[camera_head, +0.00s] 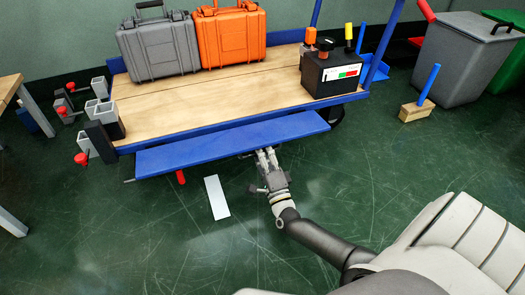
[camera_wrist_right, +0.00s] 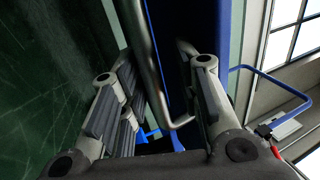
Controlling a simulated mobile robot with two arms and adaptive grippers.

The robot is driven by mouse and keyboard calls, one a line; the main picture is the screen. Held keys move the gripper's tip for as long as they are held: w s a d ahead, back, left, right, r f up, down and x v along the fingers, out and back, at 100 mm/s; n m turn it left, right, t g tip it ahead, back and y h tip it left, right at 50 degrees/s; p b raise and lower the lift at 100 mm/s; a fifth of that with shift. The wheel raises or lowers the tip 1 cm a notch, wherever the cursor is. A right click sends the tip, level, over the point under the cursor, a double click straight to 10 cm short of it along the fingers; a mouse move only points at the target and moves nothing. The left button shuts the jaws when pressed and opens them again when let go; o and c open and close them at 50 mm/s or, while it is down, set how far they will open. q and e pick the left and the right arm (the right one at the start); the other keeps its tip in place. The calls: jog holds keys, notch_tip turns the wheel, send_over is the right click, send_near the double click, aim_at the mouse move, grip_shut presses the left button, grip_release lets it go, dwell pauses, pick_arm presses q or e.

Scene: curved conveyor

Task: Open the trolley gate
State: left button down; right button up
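The trolley (camera_head: 190,98) has a wooden deck and blue frame. Its gate, a long blue panel (camera_head: 230,143), lies folded outward along the near edge in the head view. My right gripper (camera_head: 267,157) is at the near edge of this panel, right of its middle, with its fingertips partly under the edge. In the right wrist view the two fingers (camera_wrist_right: 160,100) are apart, with a bent grey metal bar (camera_wrist_right: 152,70) between them. A gap shows beside the bar. The blue panel edge (camera_wrist_right: 178,50) is just behind. My left gripper is not in view.
A grey case (camera_head: 158,47), an orange case (camera_head: 231,37) and a black box (camera_head: 333,75) stand on the deck. A grey bin (camera_head: 462,60) and a wooden block with blue handle (camera_head: 418,110) are at right. A white strip (camera_head: 216,197) lies on open floor.

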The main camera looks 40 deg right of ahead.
jog(key=shift+r, duration=0.2)
jog(key=v, duration=0.7)
jog(key=shift+s+f, duration=0.25)
jog(key=shift+s, duration=0.05)
jog(key=shift+a, duration=0.1)
